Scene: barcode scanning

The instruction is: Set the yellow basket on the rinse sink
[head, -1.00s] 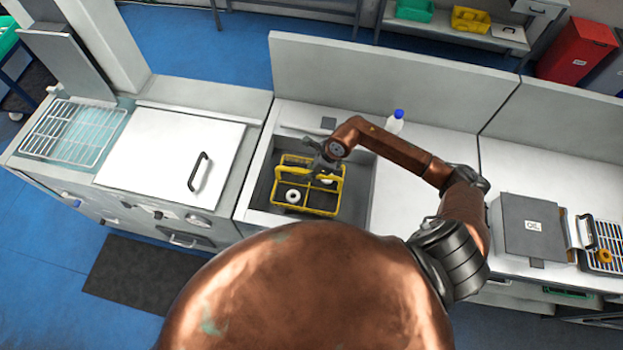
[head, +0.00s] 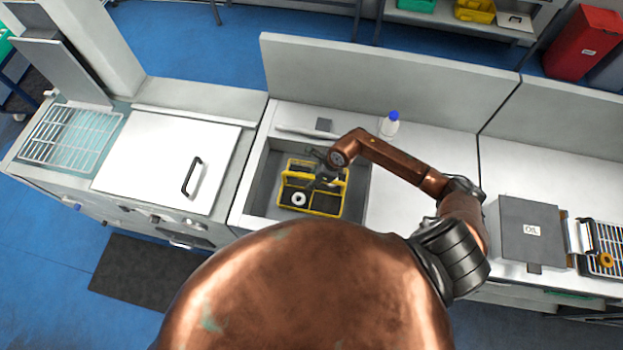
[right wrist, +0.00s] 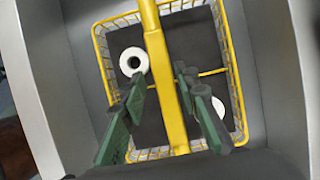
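The yellow basket (head: 311,213) sits down inside the grey sink basin (head: 262,190), clear of the basin's left wall. It also shows in the right wrist view (right wrist: 236,75), with its bar handle (right wrist: 158,60) running up the middle. White rings, one at left (right wrist: 133,61) and one at right (right wrist: 217,108), lie in its compartments. My right gripper (head: 323,176) is over the basket. In the right wrist view its green fingers (right wrist: 162,85) stand on either side of the handle, with a visible gap on the left. My left gripper is not in view.
A white bottle with a blue cap (head: 390,123) stands on the counter behind the basin. A closed white lid with a black handle (head: 165,160) is at left, beside a wire rack (head: 70,135). A grey box (head: 532,232) stands at right.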

